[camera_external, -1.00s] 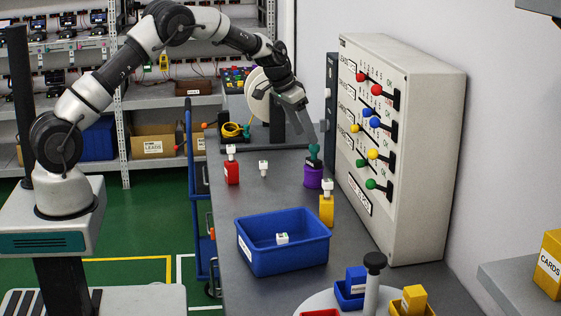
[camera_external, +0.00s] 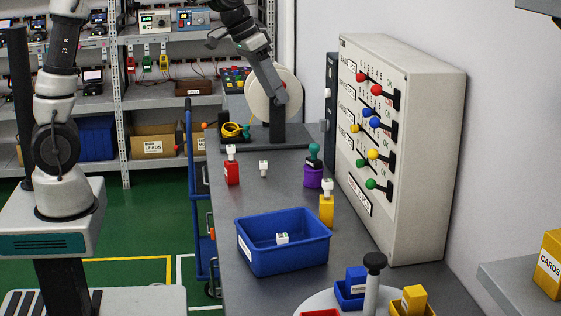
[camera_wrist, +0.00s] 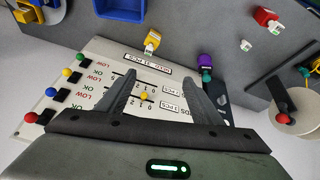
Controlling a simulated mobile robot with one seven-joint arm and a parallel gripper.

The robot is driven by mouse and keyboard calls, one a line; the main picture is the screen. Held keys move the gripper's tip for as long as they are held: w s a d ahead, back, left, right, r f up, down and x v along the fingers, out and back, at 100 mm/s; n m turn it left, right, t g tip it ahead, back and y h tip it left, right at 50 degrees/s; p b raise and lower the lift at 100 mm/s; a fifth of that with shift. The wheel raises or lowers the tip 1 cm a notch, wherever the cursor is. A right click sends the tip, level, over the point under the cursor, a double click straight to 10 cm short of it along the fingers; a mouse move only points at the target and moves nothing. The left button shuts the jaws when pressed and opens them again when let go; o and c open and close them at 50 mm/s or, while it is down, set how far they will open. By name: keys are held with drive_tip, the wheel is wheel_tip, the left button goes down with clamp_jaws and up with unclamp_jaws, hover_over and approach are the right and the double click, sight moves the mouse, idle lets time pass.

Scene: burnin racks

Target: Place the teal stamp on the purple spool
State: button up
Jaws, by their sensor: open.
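The teal stamp (camera_external: 314,152) stands upright on top of the purple spool (camera_external: 313,177), near the panel side of the grey bench. In the wrist view the teal stamp (camera_wrist: 207,75) shows against the end of the purple spool (camera_wrist: 205,60). My gripper (camera_external: 283,98) is raised above the far part of the bench, up and to the left of the stamp and apart from it. In the wrist view my gripper (camera_wrist: 158,67) has its two fingers spread with nothing between them.
A large panel (camera_external: 420,150) with coloured knobs borders the bench's right side. A blue bin (camera_external: 283,260), a yellow block (camera_external: 327,210), a red block (camera_external: 232,172) and a small white piece (camera_external: 263,168) stand nearby. A reel (camera_external: 262,100) stands close behind my gripper.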

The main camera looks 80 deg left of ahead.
drive_tip(key=s+d+r+m, duration=0.1)
drive_tip(key=s+d+r, duration=0.2)
drive_tip(key=s+d, duration=1)
drive_tip(key=s+d+f, duration=0.1)
drive_tip(key=s+f, duration=0.1)
drive_tip(key=s, duration=0.4)
drive_tip(key=s+d+f+m, duration=0.1)
drive_tip(key=s+f, duration=0.1)
drive_tip(key=s, duration=0.4)
drive_tip(key=shift+d, duration=0.4)
drive_tip(key=shift+s, duration=0.1)
drive_tip(key=shift+r+p, duration=0.3)
drive_tip(key=shift+r, duration=0.05)
